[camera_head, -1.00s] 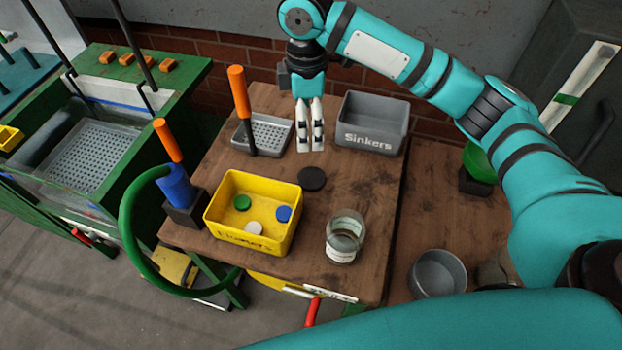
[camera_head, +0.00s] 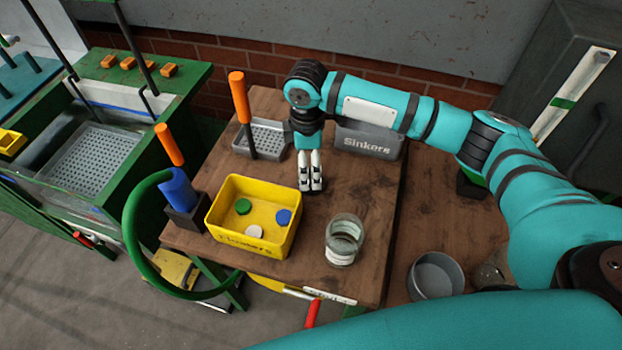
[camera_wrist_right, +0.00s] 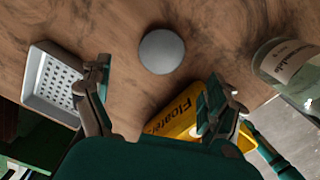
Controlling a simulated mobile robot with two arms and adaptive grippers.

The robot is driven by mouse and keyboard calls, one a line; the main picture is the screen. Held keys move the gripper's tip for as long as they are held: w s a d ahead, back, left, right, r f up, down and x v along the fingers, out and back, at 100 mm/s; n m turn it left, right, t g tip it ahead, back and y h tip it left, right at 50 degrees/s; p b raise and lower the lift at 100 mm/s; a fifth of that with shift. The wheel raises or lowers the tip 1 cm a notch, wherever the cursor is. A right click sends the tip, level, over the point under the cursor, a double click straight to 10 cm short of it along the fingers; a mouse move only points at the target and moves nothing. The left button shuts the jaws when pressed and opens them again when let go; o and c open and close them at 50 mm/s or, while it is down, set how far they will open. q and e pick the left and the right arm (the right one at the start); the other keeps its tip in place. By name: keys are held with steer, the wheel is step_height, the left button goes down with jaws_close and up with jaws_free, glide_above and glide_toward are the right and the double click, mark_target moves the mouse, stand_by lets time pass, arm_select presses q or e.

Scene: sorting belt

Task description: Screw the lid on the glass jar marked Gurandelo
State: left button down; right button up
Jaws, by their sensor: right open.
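The glass jar (camera_head: 343,250) stands upright and open-topped near the front right of the wooden table, with a pale label low on its side. In the right wrist view the jar (camera_wrist_right: 285,68) is at the right edge, its label only partly readable. A round flat lid (camera_wrist_right: 161,52) lies on the wood in the right wrist view, ahead of the spread fingers. In the head view my gripper hides it. My right gripper (camera_head: 311,186) points down above the lid's spot, open and empty; its fingers (camera_wrist_right: 163,78) also show in the wrist view. My left gripper is not in view.
A yellow Floaters bin (camera_head: 215,207) with several discs stands left of the jar. The grey Sinkers bin (camera_head: 375,146) and a perforated tray (camera_head: 268,137) are behind the gripper. An orange-handled lever (camera_head: 240,98) stands by the tray. A grey bowl (camera_head: 436,272) is at right.

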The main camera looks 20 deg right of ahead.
mark_target(309, 178)
steer(key=shift+f, duration=0.45)
steer(key=shift+d+f+p, duration=0.15)
steer(key=shift+f+p, duration=0.4)
steer(key=shift+f, duration=2.05)
steer(key=shift+c, duration=0.5)
steer(key=c, duration=0.7)
